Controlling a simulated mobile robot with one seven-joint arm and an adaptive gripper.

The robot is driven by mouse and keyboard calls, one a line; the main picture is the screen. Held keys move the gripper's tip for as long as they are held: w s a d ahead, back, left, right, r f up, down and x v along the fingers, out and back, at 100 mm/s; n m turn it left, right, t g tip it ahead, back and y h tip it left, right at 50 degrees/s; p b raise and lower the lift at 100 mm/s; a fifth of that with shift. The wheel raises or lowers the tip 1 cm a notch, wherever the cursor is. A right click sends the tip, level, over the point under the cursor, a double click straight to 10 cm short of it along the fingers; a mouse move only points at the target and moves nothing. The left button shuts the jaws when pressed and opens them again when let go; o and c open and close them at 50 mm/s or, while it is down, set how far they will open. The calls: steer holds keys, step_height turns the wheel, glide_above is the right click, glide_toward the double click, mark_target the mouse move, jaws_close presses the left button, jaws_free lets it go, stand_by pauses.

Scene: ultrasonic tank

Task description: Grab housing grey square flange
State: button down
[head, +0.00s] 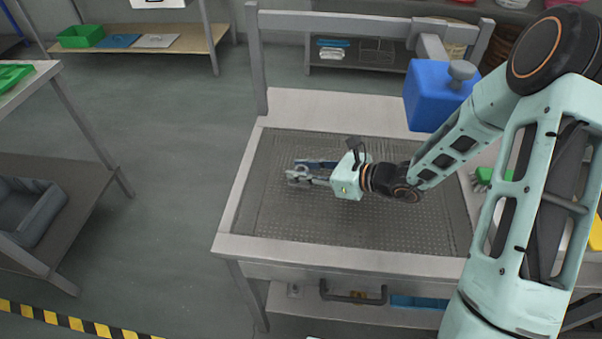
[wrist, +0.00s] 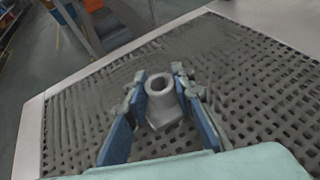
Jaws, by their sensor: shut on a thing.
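The grey housing with the square flange (wrist: 161,103) stands between the two fingers of my gripper (wrist: 158,100) in the wrist view. Its round, open neck faces up toward the camera, and the flange is at its lower end. The blue-padded fingers sit on either side of it. In the head view my gripper (head: 302,174) is low over the left part of the perforated mat, and only a little of the housing shows between the fingers. I cannot tell whether the housing touches the mat.
The perforated grey mat (head: 275,215) fills a framed bench top and looks clear around my gripper. A green item (head: 484,176) lies right of the mat. A grey bin (head: 30,210) sits on the left shelf.

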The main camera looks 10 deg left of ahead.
steer(key=shift+r, duration=0.15)
steer(key=shift+r, duration=0.6)
steer(key=s+d+r+b, duration=0.3)
steer(key=s+d+r, duration=0.3)
steer(key=s+r, duration=0.4)
steer(key=shift+s+r, duration=0.25)
steer(key=shift+s, duration=0.05)
